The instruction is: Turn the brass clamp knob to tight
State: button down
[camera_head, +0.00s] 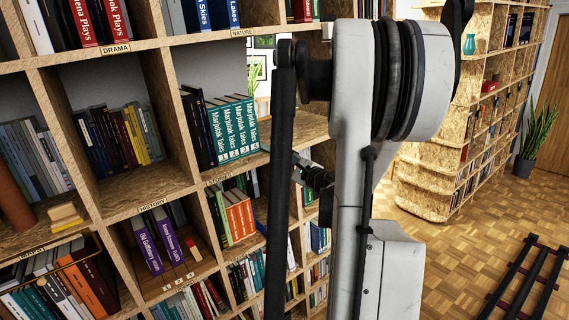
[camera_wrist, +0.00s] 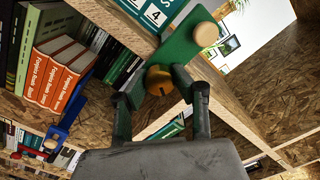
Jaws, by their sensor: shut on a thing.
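The brass clamp knob (camera_wrist: 158,80) is a round gold disc with a dark slot mark, on a green clamp (camera_wrist: 181,55) at a shelf edge in the wrist view. The clamp also carries a pale round wooden piece (camera_wrist: 206,34). My gripper (camera_wrist: 160,92) has its dark fingers on either side of the knob and is shut on it. The exact finger contact is hard to see. In the head view my gripper (camera_head: 318,178) is small, dark and partly hidden behind my arm. I cannot make out the knob there.
Orange books (camera_wrist: 56,68) and a blue bracket-like thing (camera_wrist: 66,122) are left of my gripper in the wrist view. The OSB bookwall (camera_head: 160,185) fills the left of the head view.

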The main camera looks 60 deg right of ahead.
jog(key=c, duration=1.4)
grip_release()
jog(key=shift+o, duration=0.2)
jog(key=v, duration=1.2)
